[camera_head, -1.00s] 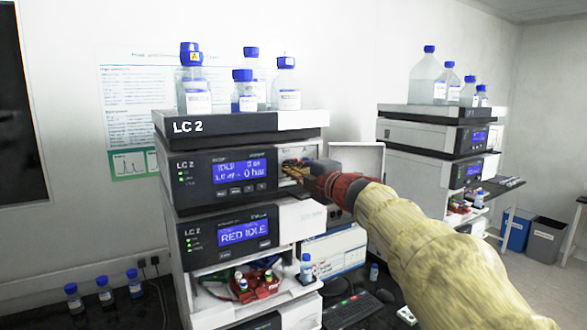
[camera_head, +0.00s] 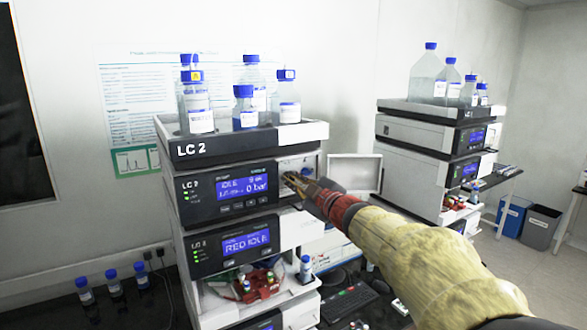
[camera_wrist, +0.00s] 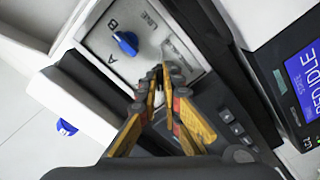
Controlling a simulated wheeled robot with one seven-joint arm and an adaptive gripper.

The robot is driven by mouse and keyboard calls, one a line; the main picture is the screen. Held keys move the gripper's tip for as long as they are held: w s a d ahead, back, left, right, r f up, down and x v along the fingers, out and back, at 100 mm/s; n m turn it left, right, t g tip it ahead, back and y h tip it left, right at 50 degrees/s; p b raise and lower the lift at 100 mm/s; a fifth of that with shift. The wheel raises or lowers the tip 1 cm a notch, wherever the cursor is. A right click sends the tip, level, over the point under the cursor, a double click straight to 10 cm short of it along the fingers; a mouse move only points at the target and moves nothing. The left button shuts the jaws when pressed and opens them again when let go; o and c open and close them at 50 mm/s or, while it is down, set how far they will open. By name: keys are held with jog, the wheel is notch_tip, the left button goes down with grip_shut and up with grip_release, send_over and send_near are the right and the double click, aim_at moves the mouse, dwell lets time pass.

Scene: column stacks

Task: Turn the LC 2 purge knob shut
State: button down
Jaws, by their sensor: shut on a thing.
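A small pale panel (camera_head: 297,164) sits right of that display. My gripper (camera_head: 290,178) is at the panel's lower left. In the wrist view my gripper (camera_wrist: 160,74) has its yellow fingers closed together at the panel. They are shut on what I take to be the purge knob, which the fingertips hide. A separate blue knob (camera_wrist: 126,43) on the same panel, with A, B and LINE marks around it, is apart from the fingers.
Blue-capped bottles (camera_head: 244,106) stand on top of the stack. An open pale door (camera_head: 354,173) is right of the panel. Below is a bay with red holders (camera_head: 260,284). A second stack (camera_head: 431,130) stands at the right. A keyboard (camera_head: 349,302) lies on the bench.

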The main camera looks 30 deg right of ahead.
jog(key=m+p, duration=0.5)
jog(key=shift+r+m+p, duration=0.1)
jog(key=shift+m+p, duration=2)
jog(key=shift+m, duration=0.4)
jog(key=shift+f, duration=0.2)
jog(key=c, duration=2)
grip_release()
jog(key=shift+c, duration=0.2)
jog(key=shift+o, duration=0.3)
jog(key=shift+r, duration=0.1)
jog(key=s, duration=1.2)
jog(key=shift+d, duration=0.2)
